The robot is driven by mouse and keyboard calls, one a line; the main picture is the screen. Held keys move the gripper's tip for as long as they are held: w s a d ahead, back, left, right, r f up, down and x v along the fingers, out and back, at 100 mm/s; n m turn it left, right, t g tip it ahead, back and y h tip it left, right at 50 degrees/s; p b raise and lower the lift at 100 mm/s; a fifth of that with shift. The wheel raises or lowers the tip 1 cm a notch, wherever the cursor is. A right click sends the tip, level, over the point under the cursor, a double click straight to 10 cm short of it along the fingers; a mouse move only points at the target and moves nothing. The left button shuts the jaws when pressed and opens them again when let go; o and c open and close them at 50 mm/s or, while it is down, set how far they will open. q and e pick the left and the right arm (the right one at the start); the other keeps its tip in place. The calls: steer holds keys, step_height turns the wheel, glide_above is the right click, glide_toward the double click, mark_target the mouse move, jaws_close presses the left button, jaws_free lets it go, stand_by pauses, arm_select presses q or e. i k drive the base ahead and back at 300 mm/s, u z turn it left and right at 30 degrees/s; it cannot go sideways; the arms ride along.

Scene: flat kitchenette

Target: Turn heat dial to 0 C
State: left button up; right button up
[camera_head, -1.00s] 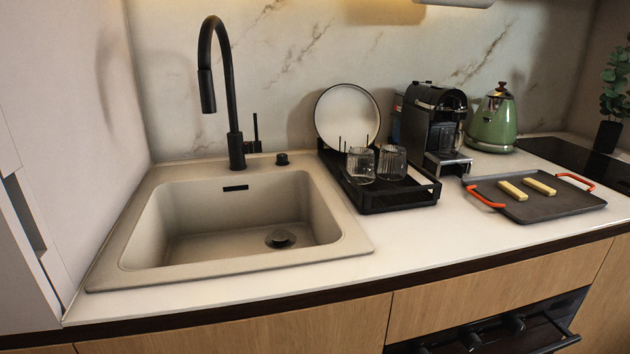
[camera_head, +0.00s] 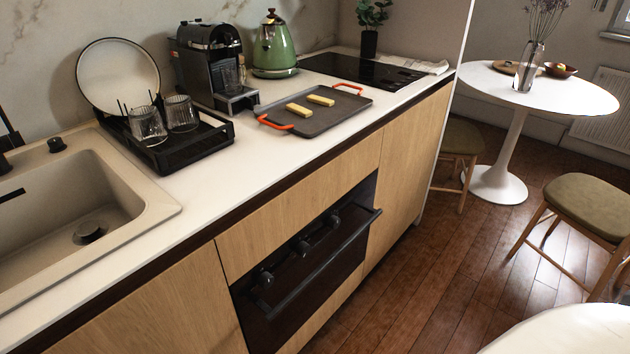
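The black oven (camera_head: 300,290) is built into the wooden cabinets below the counter, with its door closed. Several dark round knobs sit in a row on its front panel, among them a left knob (camera_head: 265,277), a middle knob (camera_head: 303,247) and a right knob (camera_head: 334,221). A long black handle bar (camera_head: 325,262) runs in front of the panel below the knobs. I cannot read any dial markings or tell which knob sets the heat. Neither of my grippers is in view.
The counter holds a sink (camera_head: 70,210), dish rack (camera_head: 170,150), coffee machine (camera_head: 212,65), green kettle (camera_head: 273,45), tray (camera_head: 325,118) and black cooktop (camera_head: 365,70). Wooden floor (camera_head: 450,260) is free before the oven. A round table (camera_head: 545,85) and stools (camera_head: 590,200) stand right.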

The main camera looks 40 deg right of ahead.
mark_target(302, 249)
steer(key=u, duration=0.95)
steer(key=k, duration=0.8)
steer(key=z, duration=0.6)
steer(key=i, duration=0.5)
steer(key=z, duration=0.05)
